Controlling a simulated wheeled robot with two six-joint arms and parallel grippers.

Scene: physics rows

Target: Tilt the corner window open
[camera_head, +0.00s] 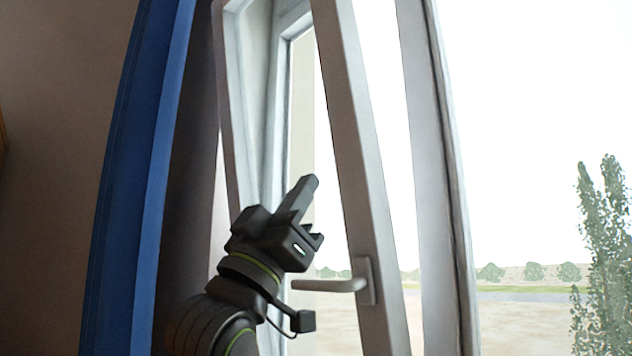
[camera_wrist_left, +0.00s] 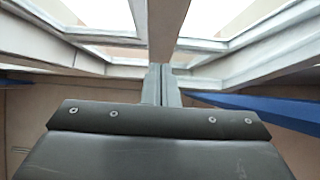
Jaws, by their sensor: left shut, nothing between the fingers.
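The window sash (camera_head: 359,150) is white and leans at its top away from the fixed frame (camera_head: 437,180) in the head view. The gap between them is wide at the top and narrows downward. The white handle (camera_head: 330,286) is horizontal, pointing left from its plate on the sash stile. My left gripper (camera_head: 308,186) is shut and empty, pointing up, left of the stile and above the handle, apart from the handle. In the left wrist view its closed fingers (camera_wrist_left: 161,84) show below pale window bars. My right gripper is not in view.
A blue curtain-like strip (camera_head: 137,180) stands left of the window, beside a brown wall (camera_head: 60,150). Outside, beyond the glass, are a tree (camera_head: 606,260) and flat ground. The sash and its stile are close to my left arm.

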